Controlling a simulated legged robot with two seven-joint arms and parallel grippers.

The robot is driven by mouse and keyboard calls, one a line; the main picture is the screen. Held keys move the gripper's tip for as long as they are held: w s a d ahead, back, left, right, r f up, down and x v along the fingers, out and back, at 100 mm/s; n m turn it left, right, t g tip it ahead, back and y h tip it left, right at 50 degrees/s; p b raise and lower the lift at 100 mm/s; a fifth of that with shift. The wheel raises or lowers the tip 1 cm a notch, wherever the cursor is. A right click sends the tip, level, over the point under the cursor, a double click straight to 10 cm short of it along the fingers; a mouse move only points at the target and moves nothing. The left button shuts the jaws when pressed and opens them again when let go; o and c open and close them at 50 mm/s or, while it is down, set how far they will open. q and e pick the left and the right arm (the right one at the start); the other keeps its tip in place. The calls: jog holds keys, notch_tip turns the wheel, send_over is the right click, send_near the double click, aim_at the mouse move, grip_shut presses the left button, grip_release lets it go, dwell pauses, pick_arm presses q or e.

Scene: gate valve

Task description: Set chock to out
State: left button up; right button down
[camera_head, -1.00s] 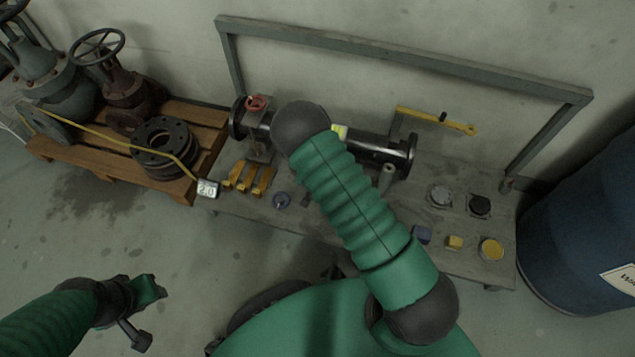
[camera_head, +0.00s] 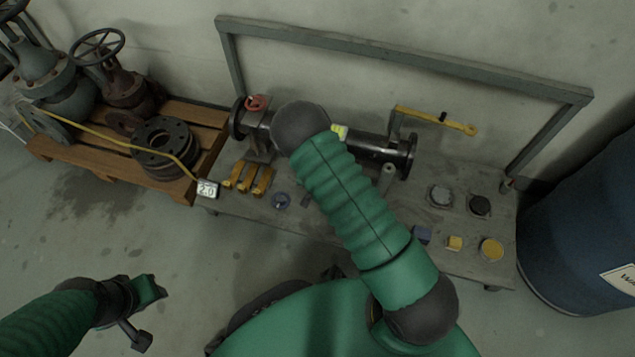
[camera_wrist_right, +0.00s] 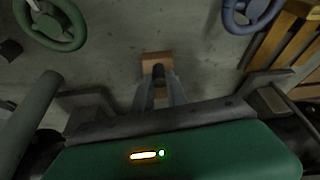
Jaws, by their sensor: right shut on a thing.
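In the right wrist view a small orange-brown block (camera_wrist_right: 157,62), which looks like the chock, lies on the grey bench top between two handwheels. My right gripper (camera_wrist_right: 157,75) has its fingers close together at the block, shut on a small upright part of it; the exact contact is hard to see. In the head view my right forearm hides this gripper and the block. My left gripper (camera_head: 140,318) is at the lower left over the floor, away from the bench; its finger gap is unclear.
A green handwheel (camera_wrist_right: 50,22) and a blue handwheel (camera_wrist_right: 252,12) flank the block. Yellow wedges (camera_head: 248,179) stand at the bench's left. A black pipe (camera_head: 375,150) with a yellow lever (camera_head: 437,120) runs behind. A blue barrel (camera_head: 585,220) stands at right.

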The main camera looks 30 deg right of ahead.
jog(key=shift+s+a+r+p, duration=0.1)
jog(key=shift+s+a+p, duration=0.05)
jog(key=shift+a+p, duration=0.15)
jog(key=s+a+p, duration=0.2)
jog(key=a+p, duration=0.1)
jog(key=shift+s+r, duration=0.15)
jog(key=shift+s, duration=0.25)
jog(key=shift+s+a+f, duration=0.2)
jog(key=shift+a, duration=0.1)
jog(key=shift+s+f, duration=0.1)
jog(key=shift+f, duration=0.05)
jog(key=c, duration=1.6)
grip_release()
jog(key=shift+a, duration=0.1)
